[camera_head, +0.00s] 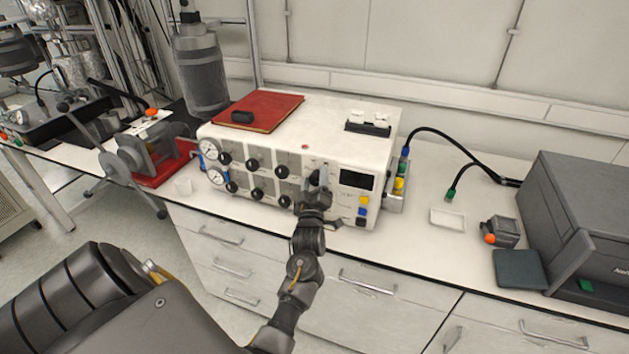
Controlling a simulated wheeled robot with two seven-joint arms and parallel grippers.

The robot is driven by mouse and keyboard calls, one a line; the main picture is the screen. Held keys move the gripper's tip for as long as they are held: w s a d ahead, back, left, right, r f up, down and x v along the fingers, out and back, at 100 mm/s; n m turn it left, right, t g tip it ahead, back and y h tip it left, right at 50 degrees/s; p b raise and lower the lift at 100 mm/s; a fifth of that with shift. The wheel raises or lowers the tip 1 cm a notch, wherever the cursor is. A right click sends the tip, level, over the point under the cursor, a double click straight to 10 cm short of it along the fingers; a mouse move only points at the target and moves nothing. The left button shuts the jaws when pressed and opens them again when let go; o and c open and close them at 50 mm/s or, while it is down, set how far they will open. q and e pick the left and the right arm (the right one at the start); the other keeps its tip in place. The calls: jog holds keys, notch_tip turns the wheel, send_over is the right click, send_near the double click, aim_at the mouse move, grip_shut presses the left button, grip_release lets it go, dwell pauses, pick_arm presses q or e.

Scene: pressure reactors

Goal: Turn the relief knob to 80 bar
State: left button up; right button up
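The white control box (345,130) stands on the bench with two round gauges, an upper one (209,149) and a lower one (216,176), at its left. Two rows of black knobs run along its front, such as an upper knob (252,165) and a lower knob (257,194). Labels and settings are too small to read, so I cannot tell which is the relief knob. My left gripper (322,196) is at the right end of the knob rows, close to the panel and partly covering it. Its finger opening and any contact are unclear. My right gripper is not in view.
A red book (262,110) with a small black object lies on the box. A dark display (356,180) and coloured buttons are right of my gripper. Farther right are cables, a small white tray (447,219) and a large grey device (585,215). White drawers are below.

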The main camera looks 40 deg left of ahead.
aim_at(314, 182)
pick_arm(q)
jog(key=shift+s+d+f+b, duration=0.3)
jog(key=shift+s, duration=0.05)
jog(key=b+v, duration=0.2)
jog(key=v, duration=0.3)
jog(key=shift+s, duration=0.15)
jog(key=shift+s+d, duration=0.4)
jog(key=shift+s, duration=0.1)
